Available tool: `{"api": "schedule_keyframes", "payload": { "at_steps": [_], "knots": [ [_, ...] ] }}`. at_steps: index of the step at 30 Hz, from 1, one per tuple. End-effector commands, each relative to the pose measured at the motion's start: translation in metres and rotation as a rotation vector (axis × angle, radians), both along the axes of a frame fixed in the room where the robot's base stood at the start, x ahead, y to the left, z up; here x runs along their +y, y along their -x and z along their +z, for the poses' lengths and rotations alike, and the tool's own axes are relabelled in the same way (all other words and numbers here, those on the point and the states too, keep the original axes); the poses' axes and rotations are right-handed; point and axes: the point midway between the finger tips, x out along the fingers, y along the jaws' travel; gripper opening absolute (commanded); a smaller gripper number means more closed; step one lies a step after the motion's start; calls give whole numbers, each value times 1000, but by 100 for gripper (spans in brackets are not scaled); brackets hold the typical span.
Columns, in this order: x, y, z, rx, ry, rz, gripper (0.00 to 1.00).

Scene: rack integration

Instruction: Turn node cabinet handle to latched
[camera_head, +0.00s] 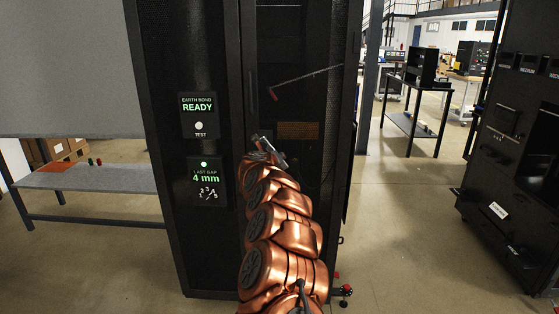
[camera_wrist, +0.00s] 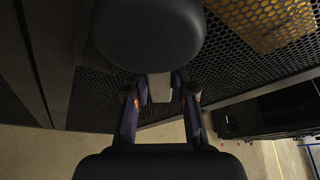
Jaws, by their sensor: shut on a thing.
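The black node cabinet (camera_head: 158,150) stands in the middle of the head view, its perforated door (camera_head: 325,130) facing me. My gripper (camera_head: 268,143) is at the door's left edge, at the end of my copper arm. In the wrist view, the fingers of my gripper (camera_wrist: 160,98) are on both sides of a pale grey bar, the handle (camera_wrist: 161,84), and shut on it. A dark rounded shape covers the bar's upper end. The handle is mostly hidden in the head view, so I cannot tell its exact angle.
The panel left of the door shows an "Earth bond ready" display (camera_head: 198,107) and a "Last gap 4 mm" display (camera_head: 206,180). A grey bench (camera_head: 105,180) stands at left and a black rack (camera_head: 515,150) at right.

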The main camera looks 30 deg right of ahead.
Motion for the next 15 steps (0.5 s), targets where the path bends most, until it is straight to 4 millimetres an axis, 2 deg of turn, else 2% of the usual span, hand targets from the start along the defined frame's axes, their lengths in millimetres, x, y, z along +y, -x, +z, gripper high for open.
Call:
{"api": "schedule_keyframes", "payload": {
  "at_steps": [8,9,15],
  "knots": [
    [0,0,0,0,0,0,0],
    [0,0,0,1,1,0,27],
    [-1,0,0,1,1,-1,48]
  ]
}}
